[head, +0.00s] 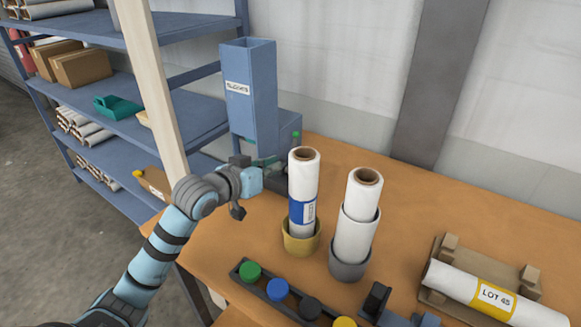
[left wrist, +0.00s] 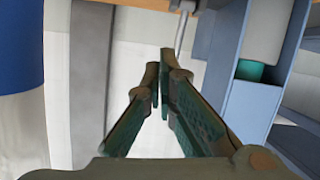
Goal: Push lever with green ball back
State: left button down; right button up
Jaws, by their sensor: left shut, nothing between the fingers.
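A small green ball (head: 296,134) shows in the head view at the right side of the blue sleeve dispenser (head: 250,95), just above the white roll in the yellow cup. Its lever is mostly hidden. My left gripper (head: 277,165) is in front of the dispenser, below the ball, its tips partly hidden by the roll. In the left wrist view its fingers (left wrist: 160,80) are shut with nothing between them. A thin grey rod (left wrist: 182,35), perhaps the lever, shows just beyond the fingertips; I cannot tell if they touch. My right gripper is not in view.
A white roll (head: 303,175) in a yellow cup (head: 300,240) stands close right of my left gripper. Another roll (head: 357,222) stands in a grey cup. A strip with coloured knobs (head: 278,290) lies in front. Blue shelves (head: 110,90) stand left. A LOT 45 roll (head: 495,297) lies right.

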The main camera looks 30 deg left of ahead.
aim_at(293, 143)
pick_arm(q)
jog(key=m, duration=0.6)
jog(key=s+r+m+y, duration=0.1)
jog(key=m, duration=0.5)
jog(key=s+r+m+t, duration=0.1)
jog(key=m, duration=0.5)
jog(key=shift+a+r+m+y, duration=0.1)
jog(key=shift+r+m+y, duration=0.15)
jog(key=shift+m+y, duration=0.15)
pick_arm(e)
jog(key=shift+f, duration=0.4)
